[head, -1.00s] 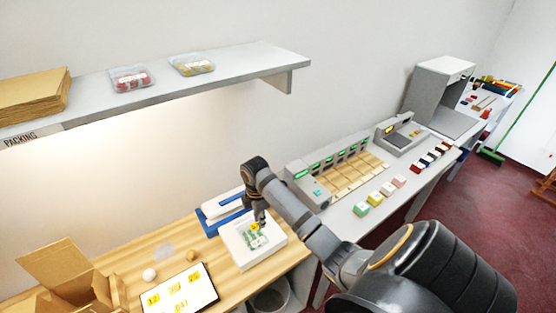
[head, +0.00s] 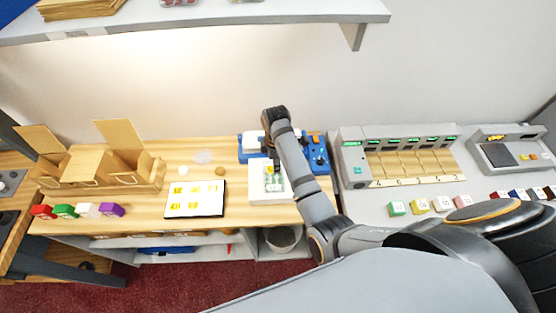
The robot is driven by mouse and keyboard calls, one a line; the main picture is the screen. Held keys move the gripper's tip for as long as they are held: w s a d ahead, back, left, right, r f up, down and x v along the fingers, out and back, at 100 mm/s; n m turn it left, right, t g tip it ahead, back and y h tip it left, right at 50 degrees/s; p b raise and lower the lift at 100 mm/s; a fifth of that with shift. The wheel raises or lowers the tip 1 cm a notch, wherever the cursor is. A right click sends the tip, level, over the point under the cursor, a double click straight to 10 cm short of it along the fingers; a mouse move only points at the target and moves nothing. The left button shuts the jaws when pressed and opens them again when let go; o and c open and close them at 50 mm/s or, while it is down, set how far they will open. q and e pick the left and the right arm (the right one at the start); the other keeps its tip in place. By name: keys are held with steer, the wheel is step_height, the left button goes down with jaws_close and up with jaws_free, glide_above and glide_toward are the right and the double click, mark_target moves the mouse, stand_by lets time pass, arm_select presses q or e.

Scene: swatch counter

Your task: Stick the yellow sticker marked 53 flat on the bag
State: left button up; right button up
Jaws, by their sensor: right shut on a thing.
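My right gripper (head: 270,158) points down over the white platform (head: 257,190) and is shut on a small yellow sticker (head: 269,168). The number on it is too small to read. The bag (head: 274,185), clear with green and white contents, lies on the platform just below the gripper. I cannot tell whether the sticker touches the bag. A sheet (head: 208,208) with several yellow stickers lies on the wooden table to the left. My left gripper is not in view.
A blue and white device (head: 253,146) stands behind the platform. Open cardboard boxes (head: 85,166) and coloured blocks (head: 64,211) are at the left. A grey dispenser (head: 354,166) stands to the right, and a shelf (head: 230,14) hangs above. A bin (head: 282,238) is below the table edge.

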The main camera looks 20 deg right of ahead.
mark_target(277, 177)
steer(key=shift+d+f+b, duration=0.1)
steer(key=shift+f+b, duration=0.3)
steer(key=shift+f, duration=2.1)
steer(key=shift+f, duration=0.4)
steer(key=shift+s, duration=0.1)
steer(key=shift+c, duration=1)
steer(key=o, duration=0.6)
steer(key=shift+c, duration=0.2)
step_height(277, 177, up, 12)
